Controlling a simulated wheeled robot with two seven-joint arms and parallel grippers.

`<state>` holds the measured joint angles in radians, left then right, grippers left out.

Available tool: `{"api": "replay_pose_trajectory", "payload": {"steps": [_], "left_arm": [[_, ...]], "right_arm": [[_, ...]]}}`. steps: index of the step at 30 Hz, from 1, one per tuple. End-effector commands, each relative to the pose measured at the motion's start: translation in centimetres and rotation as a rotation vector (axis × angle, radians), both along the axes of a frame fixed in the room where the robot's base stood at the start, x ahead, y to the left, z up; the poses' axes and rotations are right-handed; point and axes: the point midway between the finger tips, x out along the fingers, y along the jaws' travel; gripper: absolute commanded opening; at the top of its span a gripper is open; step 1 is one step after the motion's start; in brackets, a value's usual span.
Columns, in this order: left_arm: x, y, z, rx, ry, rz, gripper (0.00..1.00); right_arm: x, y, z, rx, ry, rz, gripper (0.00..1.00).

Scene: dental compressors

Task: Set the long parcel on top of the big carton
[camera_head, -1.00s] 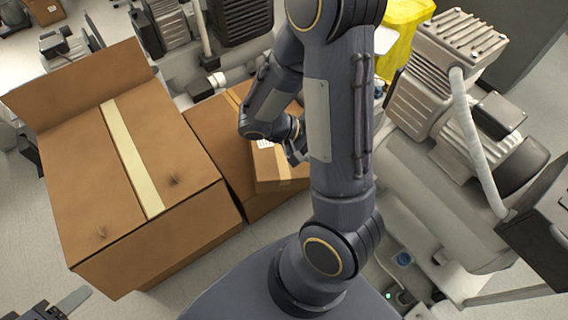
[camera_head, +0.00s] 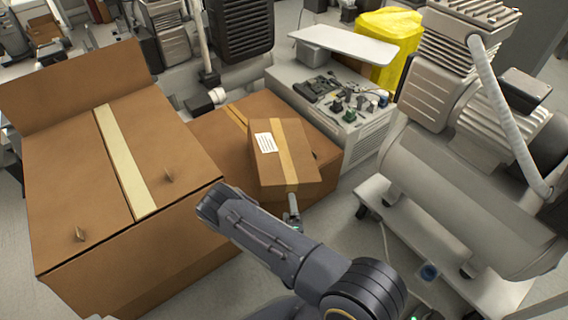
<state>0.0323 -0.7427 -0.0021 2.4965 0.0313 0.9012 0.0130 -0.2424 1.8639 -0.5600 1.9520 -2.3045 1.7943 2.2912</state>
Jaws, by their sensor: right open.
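The long parcel (camera_head: 301,165) is a brown box with a tape strip and a white label. It lies on top of a lower brown carton (camera_head: 222,137) in the middle of the head view. The big carton (camera_head: 78,165) stands to the left, with pale tape along its top and a raised flap at the back. My right gripper (camera_head: 294,210) is open at the near end of the parcel, mostly hidden behind my forearm. I cannot tell whether it touches the parcel. My left gripper is not in view.
A grey cabinet (camera_head: 366,140) with small parts on top stands behind the parcel, beside a yellow bag (camera_head: 390,42). A large compressor (camera_head: 455,180) fills the right side. Two small tabs stick up from the big carton's top.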

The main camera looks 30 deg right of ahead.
Motion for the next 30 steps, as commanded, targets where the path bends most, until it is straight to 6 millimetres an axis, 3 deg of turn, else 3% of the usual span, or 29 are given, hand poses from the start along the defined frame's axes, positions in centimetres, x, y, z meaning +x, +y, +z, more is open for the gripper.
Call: {"api": "replay_pose_trajectory", "payload": {"steps": [9, 16, 24, 30], "left_arm": [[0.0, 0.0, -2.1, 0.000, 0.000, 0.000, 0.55], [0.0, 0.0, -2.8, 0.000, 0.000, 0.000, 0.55], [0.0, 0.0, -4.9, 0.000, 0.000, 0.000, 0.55], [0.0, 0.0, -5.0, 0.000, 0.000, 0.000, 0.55]], "right_arm": [[4.7, -2.3, -0.3, 0.002, -0.003, 0.001, 0.93], [6.3, -3.0, -0.3, 0.000, -0.002, 0.000, 0.93], [9.8, -4.5, -0.5, -0.001, -0.003, 0.000, 0.93], [10.6, -4.9, -0.3, 0.000, 0.000, -0.002, 0.93]]}}
